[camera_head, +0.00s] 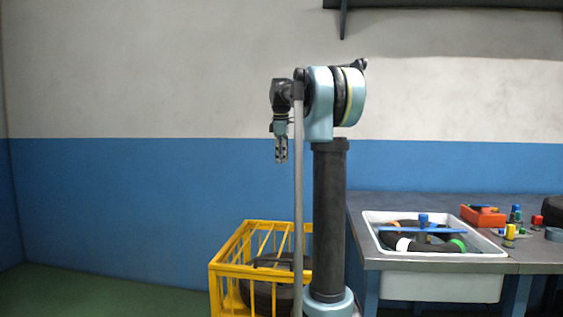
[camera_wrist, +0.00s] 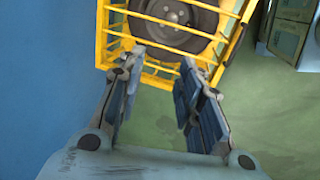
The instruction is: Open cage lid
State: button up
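The yellow barred cage (camera_head: 230,269) stands on the floor in the head view, left of my arm's column, with a dark tyre (camera_head: 262,297) inside. It also shows at the top of the wrist view (camera_wrist: 102,32), where bars cross in front of the tyre and its grey hub (camera_wrist: 170,12). I cannot clearly tell the lid from the other barred sides. My gripper (camera_head: 281,158) hangs pointing down, well above the cage. In the wrist view its two fingers (camera_wrist: 163,68) are spread apart with nothing between them, and the cage lies beyond their tips.
A grey workbench (camera_head: 400,203) stands to the right, with a white basin (camera_head: 440,288) holding a black ring and a blue bar. An orange bin (camera_head: 483,216) and small coloured parts lie on it. Boxes (camera_wrist: 291,35) stand beside the cage. Green floor is clear at left.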

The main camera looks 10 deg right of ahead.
notch_tip(320, 180, up, 10)
jog(key=s, duration=0.2)
jog(key=shift+a+r, duration=0.15)
jog(key=shift+a, duration=0.15)
